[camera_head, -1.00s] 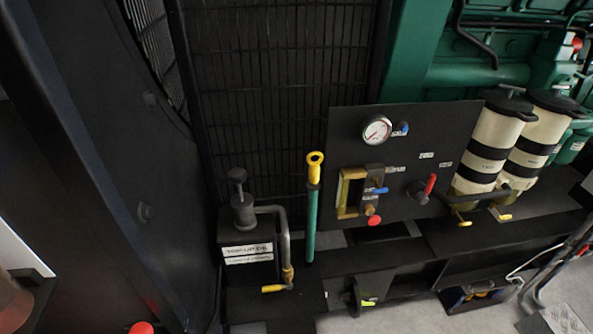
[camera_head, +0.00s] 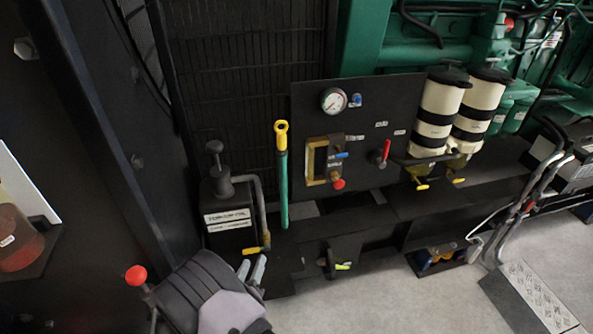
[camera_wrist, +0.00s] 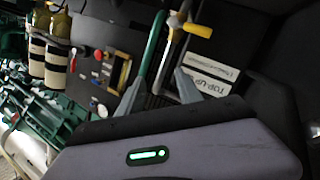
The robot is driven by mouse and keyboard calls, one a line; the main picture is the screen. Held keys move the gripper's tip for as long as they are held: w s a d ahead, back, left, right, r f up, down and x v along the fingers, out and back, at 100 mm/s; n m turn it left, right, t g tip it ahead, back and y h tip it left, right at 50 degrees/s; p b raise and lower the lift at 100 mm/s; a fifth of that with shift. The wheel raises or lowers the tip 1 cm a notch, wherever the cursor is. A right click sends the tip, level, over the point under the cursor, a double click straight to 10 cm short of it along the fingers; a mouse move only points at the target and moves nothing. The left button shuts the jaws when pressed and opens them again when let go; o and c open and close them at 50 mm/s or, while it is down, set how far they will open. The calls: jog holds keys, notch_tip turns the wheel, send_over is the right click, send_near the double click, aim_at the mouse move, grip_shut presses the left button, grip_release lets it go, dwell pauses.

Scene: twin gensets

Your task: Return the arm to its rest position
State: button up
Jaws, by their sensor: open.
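My gripper (camera_head: 254,269) shows at the bottom of the head view, at the end of my dark and grey wrist. Its two grey fingers are apart, with nothing seen between them. They appear just below the yellow-handled tap of the black top-up box (camera_head: 228,232); I cannot tell whether they touch it. In the wrist view my gripper (camera_wrist: 160,88) also shows spread fingers, with the tap's yellow handle (camera_wrist: 197,30) and the green lever (camera_wrist: 150,42) beyond. Most of my arm is outside the head view.
A black panel (camera_head: 385,105) carries a gauge (camera_head: 333,101) and a red knob (camera_head: 338,184). Two cream cylinders (camera_head: 440,97) stand right of it. A red ball knob (camera_head: 136,275) is left of my wrist. Grey floor (camera_head: 400,300) lies open at the lower right.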

jog(key=w+d+r+m+g+y, duration=0.2)
jog(key=w+r+m, duration=0.15)
jog(key=r, duration=0.65)
jog(key=w+d+r+m+g+y, duration=0.1)
jog(key=w+d+r+m+g, duration=0.2)
jog(key=r, duration=0.7)
jog(key=s+d+r+g+y, duration=0.1)
jog(key=s+d+r, duration=0.2)
jog(key=r, duration=0.2)
jog(key=s+d+r+y, duration=0.2)
jog(key=s+d+r, duration=0.15)
jog(key=r, duration=0.25)
jog(key=s+d+g, duration=0.1)
jog(key=s+d, duration=0.2)
jog(key=s, duration=0.5)
jog(key=s+d+r+m+g, duration=0.1)
jog(key=s+d, duration=0.3)
jog(key=s, duration=0.5)
jog(key=s+d+r+m+g+h, duration=0.1)
jog(key=s+d, duration=0.3)
jog(key=s, duration=0.4)
jog(key=shift+s+d+r+g, duration=0.2)
jog(key=shift+s+g, duration=0.05)
jog(key=shift+g, duration=0.35)
